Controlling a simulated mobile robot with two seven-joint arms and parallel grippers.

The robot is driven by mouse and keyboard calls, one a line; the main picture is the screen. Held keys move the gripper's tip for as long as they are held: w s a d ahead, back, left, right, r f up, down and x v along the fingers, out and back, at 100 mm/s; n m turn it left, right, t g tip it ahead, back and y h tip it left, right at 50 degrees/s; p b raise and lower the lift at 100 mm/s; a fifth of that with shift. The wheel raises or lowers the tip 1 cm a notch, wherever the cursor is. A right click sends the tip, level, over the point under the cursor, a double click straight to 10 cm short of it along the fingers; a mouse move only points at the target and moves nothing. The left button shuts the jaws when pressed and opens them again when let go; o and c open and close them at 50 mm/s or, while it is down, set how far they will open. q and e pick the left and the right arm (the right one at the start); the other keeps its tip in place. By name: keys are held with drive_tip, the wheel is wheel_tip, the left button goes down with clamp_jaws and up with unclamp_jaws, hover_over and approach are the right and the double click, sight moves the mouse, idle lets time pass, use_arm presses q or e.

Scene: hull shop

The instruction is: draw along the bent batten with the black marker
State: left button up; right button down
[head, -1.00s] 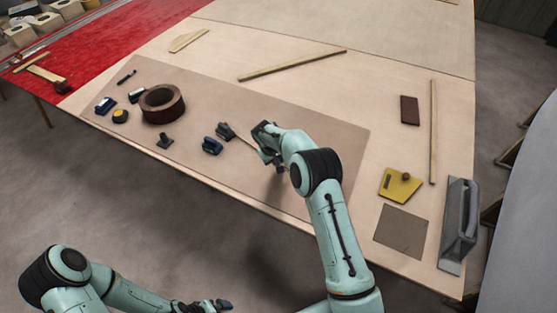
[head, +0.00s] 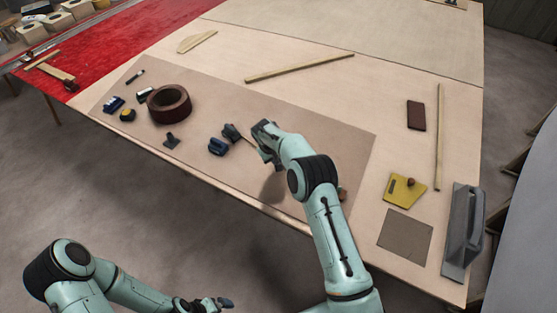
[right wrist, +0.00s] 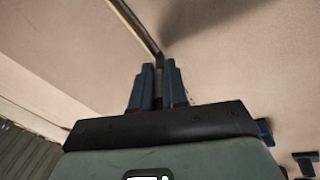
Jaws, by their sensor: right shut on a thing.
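A thin wooden strip, which I take for the batten (head: 247,142), runs from a dark weight-like block (head: 232,132) on the brown mat towards my right gripper (head: 262,143). A slim black marker (head: 135,76) lies at the mat's far left. My left gripper (head: 208,304) is low at the bottom edge, away from the table; its jaws are unclear.
A straight wooden strip (head: 300,67) lies behind. A yellow plate (head: 405,189) and grey tool (head: 463,230) are at right.

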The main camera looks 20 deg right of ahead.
drive_tip(key=shift+w+a, duration=0.15)
drive_tip(key=shift+w, duration=0.1)
drive_tip(key=shift+w+a, duration=0.25)
drive_tip(key=shift+w, duration=0.2)
drive_tip(key=shift+w+f, duration=0.1)
drive_tip(key=shift+w+a, duration=0.35)
drive_tip(key=shift+w, duration=0.05)
drive_tip(key=shift+w, duration=0.1)
drive_tip(key=shift+w+a, duration=0.3)
drive_tip(key=shift+w, duration=0.2)
drive_tip(key=shift+w, duration=0.1)
